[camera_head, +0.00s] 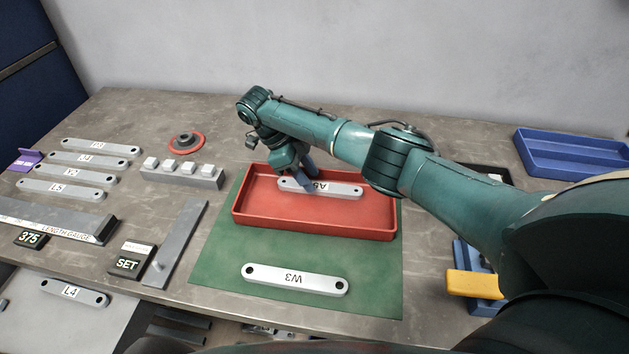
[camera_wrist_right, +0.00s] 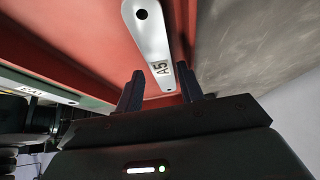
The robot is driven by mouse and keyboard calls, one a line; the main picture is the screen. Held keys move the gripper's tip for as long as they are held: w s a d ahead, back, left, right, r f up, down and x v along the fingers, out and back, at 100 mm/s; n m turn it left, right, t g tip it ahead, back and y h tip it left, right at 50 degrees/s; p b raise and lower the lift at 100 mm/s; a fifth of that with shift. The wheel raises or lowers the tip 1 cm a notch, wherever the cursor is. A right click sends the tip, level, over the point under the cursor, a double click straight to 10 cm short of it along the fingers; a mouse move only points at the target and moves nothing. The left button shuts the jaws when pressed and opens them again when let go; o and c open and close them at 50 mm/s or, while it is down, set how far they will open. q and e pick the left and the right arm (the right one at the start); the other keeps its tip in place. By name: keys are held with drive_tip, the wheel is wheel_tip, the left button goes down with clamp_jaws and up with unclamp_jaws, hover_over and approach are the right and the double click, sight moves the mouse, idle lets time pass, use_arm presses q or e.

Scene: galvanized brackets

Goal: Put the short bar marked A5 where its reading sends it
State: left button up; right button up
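The short bar marked A5 (camera_head: 340,190) is a pale grey metal bar with a hole at each end. It is in the red tray (camera_head: 315,227), its lettering upside down in the head view. My right gripper (camera_head: 302,172) reaches down over the tray at the bar's left part. In the right wrist view its two dark fingers (camera_wrist_right: 161,91) are apart, with the A5 bar (camera_wrist_right: 158,60) between them and a gap beside it. Contact with the fingers cannot be made out. The length gauge (camera_head: 50,217) lies at the left. My left gripper is not in view.
A bar marked W3 (camera_head: 294,280) lies on the green mat (camera_head: 225,265). Several marked bars, including L5 (camera_head: 60,189), lie at the left; L4 (camera_head: 73,291) is at the front left. A blue tray (camera_head: 570,165) stands at the back right. My right arm crosses the table's right side.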

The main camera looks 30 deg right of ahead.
drive_tip(key=p+v, duration=0.1)
drive_tip(key=v, duration=0.8)
drive_tip(key=shift+r+p, duration=0.2)
drive_tip(key=shift+p, duration=0.2)
